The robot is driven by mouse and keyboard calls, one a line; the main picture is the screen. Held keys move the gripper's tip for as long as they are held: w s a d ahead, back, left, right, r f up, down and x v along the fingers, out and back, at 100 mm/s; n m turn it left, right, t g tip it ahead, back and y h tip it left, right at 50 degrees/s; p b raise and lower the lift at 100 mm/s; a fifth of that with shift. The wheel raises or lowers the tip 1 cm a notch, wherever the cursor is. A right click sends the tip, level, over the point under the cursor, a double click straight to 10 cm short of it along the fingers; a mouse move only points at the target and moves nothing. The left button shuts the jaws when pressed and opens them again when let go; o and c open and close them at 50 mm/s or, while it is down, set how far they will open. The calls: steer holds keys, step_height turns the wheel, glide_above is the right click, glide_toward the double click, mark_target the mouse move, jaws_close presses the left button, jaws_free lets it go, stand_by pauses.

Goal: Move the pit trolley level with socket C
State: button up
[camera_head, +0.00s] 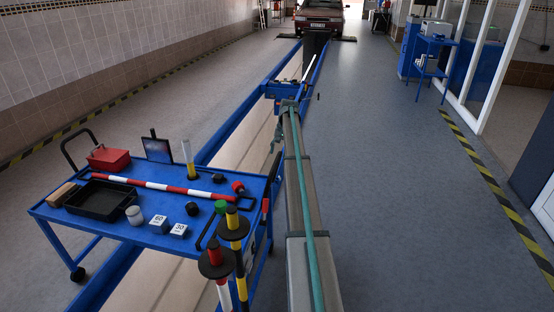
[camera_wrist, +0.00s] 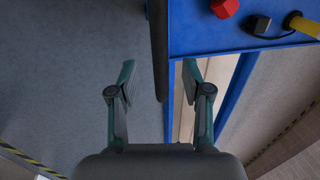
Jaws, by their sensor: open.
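No label tells which thing is the pit trolley. A blue wheeled table (camera_head: 140,225) laden with tools stands across the near part of the pit. A smaller blue unit (camera_head: 285,90) with a pale bar spans the pit rails farther off. A black bar (camera_wrist: 159,45) runs beside the blue table's edge (camera_wrist: 210,47); it also shows in the head view (camera_head: 272,170). My gripper (camera_wrist: 159,82) is open and empty, with the bar's end between its fingers in the picture; contact cannot be told. It is small in the head view (camera_head: 276,143). I cannot make out socket C.
Banded upright posts (camera_head: 238,265) stand at the table's near right corner. A red tool box (camera_head: 109,159) and a black tray (camera_head: 100,201) lie on it. A car (camera_head: 320,18) stands at the pit's far end.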

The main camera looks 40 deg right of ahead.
steer(key=r, duration=0.3)
steer(key=s+r, duration=0.1)
steer(key=r, duration=0.1)
steer(key=shift+d+r, duration=0.25)
steer(key=shift+d, duration=0.1)
